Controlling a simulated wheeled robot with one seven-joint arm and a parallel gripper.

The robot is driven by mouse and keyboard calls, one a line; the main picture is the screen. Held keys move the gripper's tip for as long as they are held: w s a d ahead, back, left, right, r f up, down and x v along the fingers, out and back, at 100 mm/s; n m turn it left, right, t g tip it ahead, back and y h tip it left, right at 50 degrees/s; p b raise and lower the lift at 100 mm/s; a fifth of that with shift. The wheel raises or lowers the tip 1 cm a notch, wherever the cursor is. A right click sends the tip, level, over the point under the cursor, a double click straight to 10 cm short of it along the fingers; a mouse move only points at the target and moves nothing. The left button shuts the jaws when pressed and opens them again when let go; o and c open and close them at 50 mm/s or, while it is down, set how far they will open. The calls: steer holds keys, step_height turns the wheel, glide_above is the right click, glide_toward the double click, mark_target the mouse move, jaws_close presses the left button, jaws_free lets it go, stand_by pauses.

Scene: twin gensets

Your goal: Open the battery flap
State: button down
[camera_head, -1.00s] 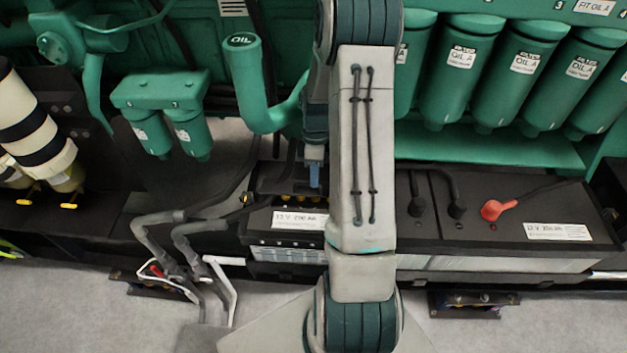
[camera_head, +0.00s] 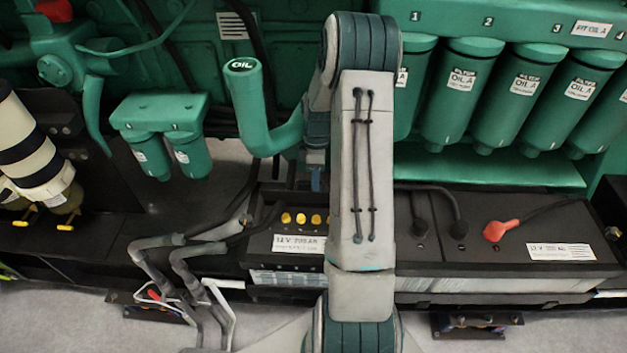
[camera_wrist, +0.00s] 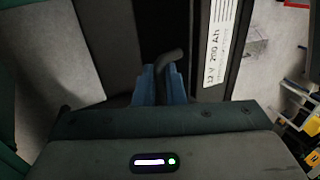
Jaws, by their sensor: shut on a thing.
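The left black battery (camera_head: 262,259), with a white "12 V 200 Ah" label, shows in the head view below my gripper. Several yellow caps (camera_head: 300,218) are uncovered on its top. A dark panel (camera_head: 272,196) behind the caps looks like the flap, raised; its exact angle is hard to tell. My gripper (camera_head: 316,180) has blue fingers, partly hidden beside my arm. In the wrist view the fingers (camera_wrist: 163,84) are shut on a dark curved handle (camera_wrist: 171,58). The battery label (camera_wrist: 220,40) shows to the right of them.
A second black battery (camera_head: 555,232) with a red terminal cover (camera_head: 499,230) stands at the right. Green oil filters (camera_head: 462,90) and a green oil filler pipe (camera_head: 250,110) stand behind. Thick grey cables (camera_head: 165,262) hang at the front left.

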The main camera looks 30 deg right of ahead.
steer(key=shift+s+d+f, duration=0.1)
steer(key=shift+s+f, duration=0.1)
steer(key=shift+f, duration=0.1)
